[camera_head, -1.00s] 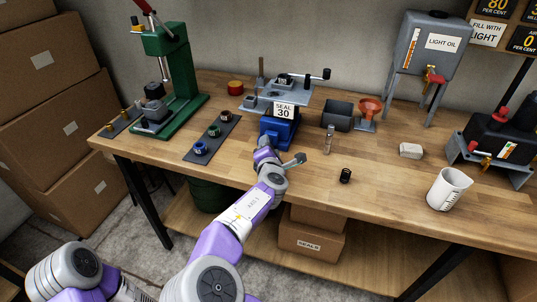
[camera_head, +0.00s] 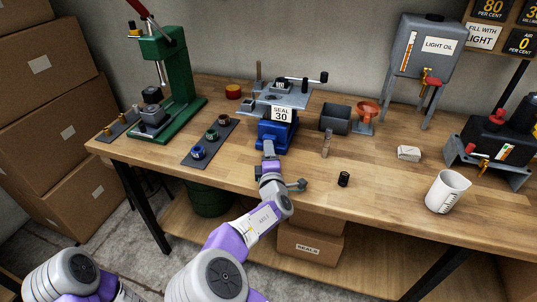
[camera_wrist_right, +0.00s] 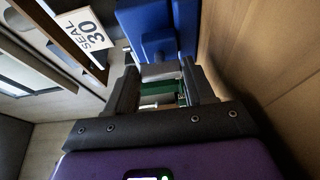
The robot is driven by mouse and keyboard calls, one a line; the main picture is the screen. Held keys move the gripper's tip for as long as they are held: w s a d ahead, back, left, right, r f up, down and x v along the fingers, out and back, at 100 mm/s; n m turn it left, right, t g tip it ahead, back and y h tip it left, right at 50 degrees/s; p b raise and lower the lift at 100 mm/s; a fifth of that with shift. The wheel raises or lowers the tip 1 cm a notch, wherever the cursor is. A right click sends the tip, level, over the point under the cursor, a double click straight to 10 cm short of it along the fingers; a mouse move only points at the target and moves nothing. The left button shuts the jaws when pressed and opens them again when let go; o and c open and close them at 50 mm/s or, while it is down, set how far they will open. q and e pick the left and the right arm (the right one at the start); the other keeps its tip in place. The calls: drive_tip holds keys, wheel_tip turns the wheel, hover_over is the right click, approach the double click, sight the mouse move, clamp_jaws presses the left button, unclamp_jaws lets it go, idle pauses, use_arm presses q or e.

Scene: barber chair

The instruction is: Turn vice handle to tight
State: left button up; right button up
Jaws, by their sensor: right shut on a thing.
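The blue vice (camera_head: 275,136) stands at the bench's front edge, under a grey plate with a "SEAL 30" card (camera_head: 281,114). My right gripper (camera_head: 268,150) reaches up to the front of the vice. In the right wrist view the vice (camera_wrist_right: 155,30) is just ahead, and my right gripper (camera_wrist_right: 163,85) has its two dark fingers on either side of a grey bar, the vice handle (camera_wrist_right: 160,71). The gripper is shut on it. The handle is mostly hidden by my arm in the head view. My left gripper is out of view.
A green press (camera_head: 172,80) and a mat with several small caps (camera_head: 211,142) are left of the vice. A grey bin (camera_head: 335,119), small bottle (camera_head: 326,143), black cap (camera_head: 344,179) and white jug (camera_head: 446,191) are right.

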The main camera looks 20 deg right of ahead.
idle(0.4)
drive_tip(key=o, duration=1)
drive_tip(key=shift+o, duration=0.2)
drive_tip(key=shift+s, duration=0.1)
drive_tip(key=p+v, duration=0.1)
drive_tip(key=v, duration=0.6)
drive_tip(key=shift+s+p, duration=0.25)
drive_tip(key=shift+p, duration=0.15)
drive_tip(key=shift+f, duration=0.1)
